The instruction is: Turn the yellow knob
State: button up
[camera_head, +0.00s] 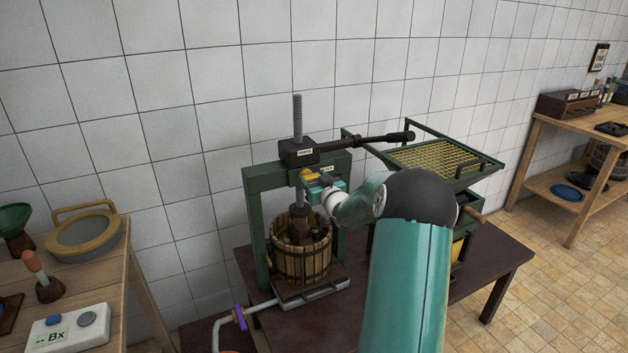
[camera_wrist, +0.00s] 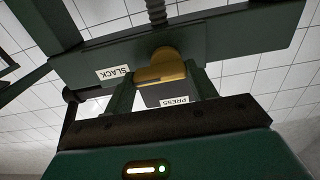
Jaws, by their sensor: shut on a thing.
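The yellow knob (camera_wrist: 163,67) sits on the dark green crossbeam of the basket press, between a SLACK label (camera_wrist: 114,74) and a PRESS label (camera_wrist: 174,102). Both labels appear upside down in the wrist view. In the head view the knob (camera_head: 312,174) is a small yellow patch under the crossbeam's top, partly hidden by my gripper (camera_head: 319,184). In the wrist view my gripper's (camera_wrist: 163,83) two dark fingers stand either side of the knob and are shut on it. I cannot tell the knob's exact setting.
The press has a slatted wooden basket (camera_head: 300,255), a vertical threaded screw (camera_head: 298,118) and a long black lever (camera_head: 365,143) close above my gripper. A yellow-mesh rack (camera_head: 430,160) stands to the right. A wooden table (camera_head: 95,325) is at left.

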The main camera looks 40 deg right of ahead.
jog(key=n, duration=0.4)
jog(key=shift+a+r+n, duration=0.2)
jog(key=shift+n, duration=0.1)
jog(key=n, duration=0.4)
jog(key=shift+w+a+r+n, duration=0.1)
jog(key=shift+a+n, duration=0.05)
jog(key=shift+n, duration=0.15)
jog(key=n, duration=0.4)
jog(key=shift+a+n, duration=0.15)
jog(key=shift+n, duration=0.15)
jog(key=shift+a+n, duration=0.1)
jog(key=shift+n, duration=1.9)
jog(key=o, duration=1)
jog(key=v, duration=1.3)
jog(key=shift+s+a, duration=0.1)
jog(key=shift+s, duration=0.25)
